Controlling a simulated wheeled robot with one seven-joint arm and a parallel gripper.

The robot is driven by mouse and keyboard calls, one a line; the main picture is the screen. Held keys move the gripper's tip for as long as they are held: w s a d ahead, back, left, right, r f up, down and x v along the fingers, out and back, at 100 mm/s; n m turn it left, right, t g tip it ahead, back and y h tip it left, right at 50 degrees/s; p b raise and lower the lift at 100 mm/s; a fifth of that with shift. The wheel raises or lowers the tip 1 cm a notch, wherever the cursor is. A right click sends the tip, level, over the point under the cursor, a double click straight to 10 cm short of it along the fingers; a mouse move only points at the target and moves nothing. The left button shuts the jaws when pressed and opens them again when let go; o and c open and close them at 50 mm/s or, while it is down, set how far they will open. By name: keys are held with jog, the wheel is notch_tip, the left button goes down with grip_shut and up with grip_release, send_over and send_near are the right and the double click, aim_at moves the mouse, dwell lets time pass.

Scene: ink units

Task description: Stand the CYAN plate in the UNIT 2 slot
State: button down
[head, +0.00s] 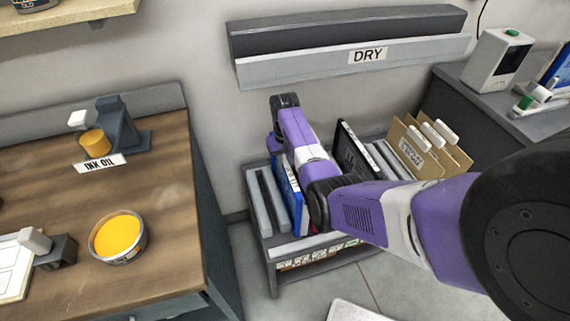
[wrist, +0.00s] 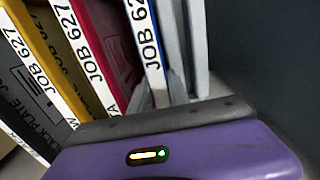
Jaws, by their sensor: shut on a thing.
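The cyan plate (wrist: 147,40) looks blue, with a white "JOB 627" edge strip. It stands upright at one end of a row of plates in the wrist view. My gripper (wrist: 160,92) is shut on its near edge. In the head view the cyan plate (head: 289,192) stands in the low grey rack (head: 262,243), right of two bare grey dividers. My arm hides the gripper's fingers and part of the row there. Small labels (head: 318,257) run along the rack's front, too small to read, so I cannot tell which slot is UNIT 2.
Magenta (wrist: 97,45), yellow (wrist: 40,60) and black (wrist: 25,95) plates stand close beside the cyan one. Bare grey dividers (wrist: 197,50) stand on its other side. The grey "DRY" wall rack (head: 420,60) looks empty. A wooden bench (head: 170,215) is at left, card folders (head: 425,160) at right.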

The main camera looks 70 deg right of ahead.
jog(key=shift+f, duration=0.2)
jog(key=c, duration=1.2)
grip_release()
jog(key=shift+o, duration=0.2)
notch_tip(320, 180, up, 8)
jog(key=shift+f, duration=0.15)
notch_tip(320, 180, up, 5)
jog(key=p, duration=0.5)
